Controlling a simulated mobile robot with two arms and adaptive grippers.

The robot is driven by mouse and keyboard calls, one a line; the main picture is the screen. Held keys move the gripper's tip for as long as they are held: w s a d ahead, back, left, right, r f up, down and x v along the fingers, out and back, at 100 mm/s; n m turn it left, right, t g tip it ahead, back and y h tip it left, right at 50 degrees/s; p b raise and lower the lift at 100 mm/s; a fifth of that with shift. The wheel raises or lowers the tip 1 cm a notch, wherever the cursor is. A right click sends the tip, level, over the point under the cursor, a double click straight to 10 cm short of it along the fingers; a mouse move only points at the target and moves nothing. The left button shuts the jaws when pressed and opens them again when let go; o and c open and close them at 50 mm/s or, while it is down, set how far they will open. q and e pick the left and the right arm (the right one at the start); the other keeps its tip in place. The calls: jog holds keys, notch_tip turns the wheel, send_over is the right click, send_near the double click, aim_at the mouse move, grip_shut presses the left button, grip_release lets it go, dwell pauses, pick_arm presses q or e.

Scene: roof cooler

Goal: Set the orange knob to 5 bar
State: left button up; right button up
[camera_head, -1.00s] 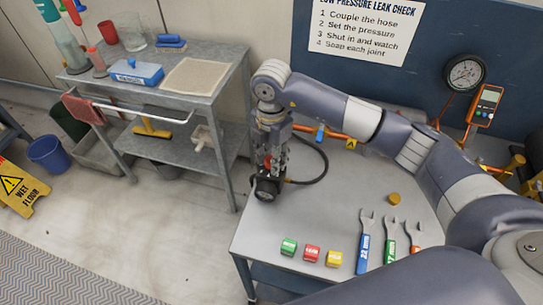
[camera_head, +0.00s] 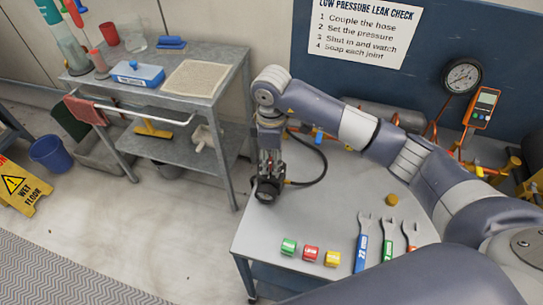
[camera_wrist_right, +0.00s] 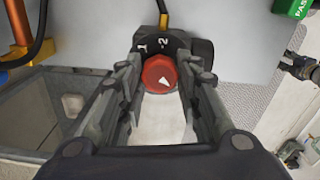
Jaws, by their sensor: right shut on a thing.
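The orange knob (camera_wrist_right: 158,73) looks red-orange in the right wrist view and carries a white arrow mark. It sits on a dark regulator (camera_wrist_right: 198,48) whose dial face shows a 1 and a 2; other marks are hidden or too small. My right gripper (camera_wrist_right: 161,76) has its fingers on both sides of the knob, shut on it. In the head view the right gripper (camera_head: 268,172) points down at the regulator (camera_head: 266,190) near the table's left edge; the knob is hidden there. The arrow's exact setting cannot be told. My left gripper is not in view.
A black hose (camera_head: 318,158) curves behind the regulator. Coloured blocks (camera_head: 311,254), wrenches (camera_head: 387,240) and a brass piece (camera_head: 391,200) lie on the table (camera_head: 345,205). A round gauge (camera_head: 462,76) hangs at the back right; its reading is too small. A cart (camera_head: 215,90) stands left.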

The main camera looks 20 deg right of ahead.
jog(key=shift+w+r+m, duration=0.15)
jog(key=shift+r+m, duration=0.05)
jog(key=shift+m, duration=0.7)
jog(key=shift+p, duration=0.3)
jog(key=o, duration=1)
jog(key=shift+o, duration=0.4)
jog(key=shift+f, duration=0.1)
jog(key=shift+r, duration=3.75)
